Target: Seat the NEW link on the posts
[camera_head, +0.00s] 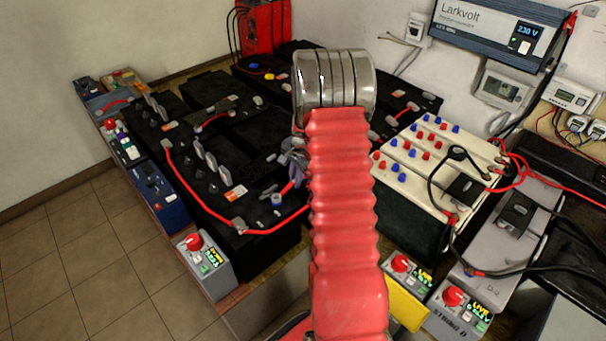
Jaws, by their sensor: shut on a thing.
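My gripper (293,163) shows only in part, as grey fingers at the left edge of my red-sleeved arm, low over the black batteries (258,150). It is shut, and a short red piece, apparently the link (289,187), shows just below the fingers. Most of the link and the grip on it are hidden behind my arm. I cannot tell whether the link touches any post. A long red cable (190,202) curves over the battery fronts and passes behind my arm.
Grey boxes with red knobs stand at front left (206,265) and front right (457,310). Cream batteries (400,183) with red and blue caps stand right of my arm. A Larkvolt unit (495,30) hangs on the back wall. The tiled floor (80,265) at left is clear.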

